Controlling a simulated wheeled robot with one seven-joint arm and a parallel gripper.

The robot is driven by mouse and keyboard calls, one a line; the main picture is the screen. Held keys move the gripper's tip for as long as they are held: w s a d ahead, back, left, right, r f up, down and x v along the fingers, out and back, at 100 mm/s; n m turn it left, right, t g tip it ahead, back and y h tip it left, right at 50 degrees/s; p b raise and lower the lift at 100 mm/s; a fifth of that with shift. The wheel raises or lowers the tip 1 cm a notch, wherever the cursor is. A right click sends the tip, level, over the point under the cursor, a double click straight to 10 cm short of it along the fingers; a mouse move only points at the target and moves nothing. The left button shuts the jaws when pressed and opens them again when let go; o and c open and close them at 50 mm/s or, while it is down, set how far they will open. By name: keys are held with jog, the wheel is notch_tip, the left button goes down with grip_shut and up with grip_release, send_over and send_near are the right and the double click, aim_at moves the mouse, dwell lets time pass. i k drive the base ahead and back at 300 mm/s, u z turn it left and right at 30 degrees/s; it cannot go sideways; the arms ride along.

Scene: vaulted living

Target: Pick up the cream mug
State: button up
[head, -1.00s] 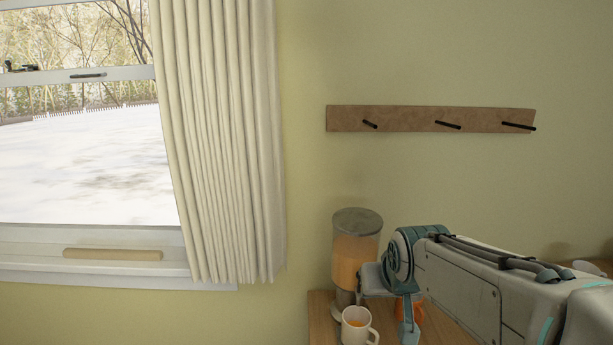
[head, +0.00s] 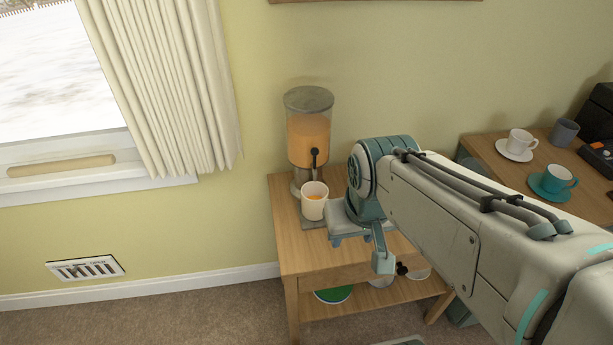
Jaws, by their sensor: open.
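A cream mug (head: 313,207) with orange contents stands upright on the wooden side table (head: 287,240), in front of the drink dispenser (head: 308,140). Its handle is not visible, and my arm's end is close by its right side. My gripper (head: 351,239) is just right of and nearer than the mug, largely hidden by my own wrist. Its small blue finger parts show below the wrist, apart from each other, with nothing seen between them. Another pale mug (head: 520,140) stands on a white saucer on the right table.
The right table (head: 485,150) also holds a teal cup on a saucer (head: 558,180), a grey cup (head: 563,132) and a dark machine (head: 598,115). The side table has a lower shelf (head: 365,301) with bowls. Carpet is clear at front left.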

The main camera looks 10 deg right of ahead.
aim_at(314, 194)
jog(key=k, duration=1.2)
jog(key=z, duration=0.7)
jog(key=i, duration=1.25)
jog(key=u, duration=0.7)
jog(key=i, duration=0.6)
jog(key=u, duration=0.6)
